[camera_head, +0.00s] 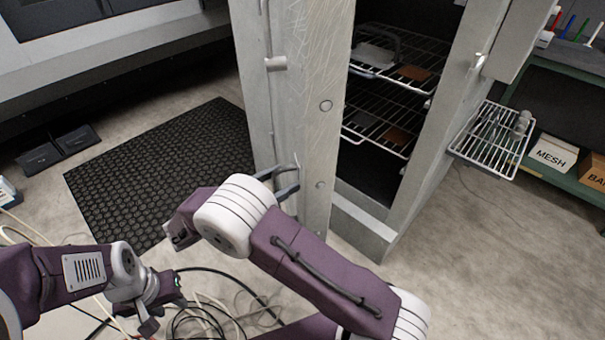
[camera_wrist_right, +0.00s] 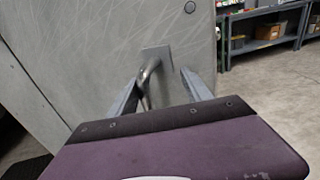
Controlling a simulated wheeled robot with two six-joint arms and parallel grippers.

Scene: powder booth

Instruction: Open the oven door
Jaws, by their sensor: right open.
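The oven door (camera_head: 315,110) is a scratched grey panel that stands open, with the dark oven interior and wire racks (camera_head: 385,125) showing to its right. The door also fills the left of the right wrist view (camera_wrist_right: 80,50). A metal handle (camera_wrist_right: 149,72) sticks out from it on a square plate. My right gripper (camera_head: 284,181) is at the door's lower part. In the right wrist view its two open fingers (camera_wrist_right: 160,95) are on either side of the handle; contact is unclear. My left gripper (camera_head: 148,322) is low at the left, away from the door; its jaw state is unclear.
A wire shelf (camera_head: 495,138) juts out right of the oven. A green bench (camera_head: 565,80) with a MESH box (camera_head: 553,154) stands at the far right. A black mat (camera_head: 150,165) lies left of the door. Loose cables (camera_head: 215,310) lie on the floor by my left arm.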

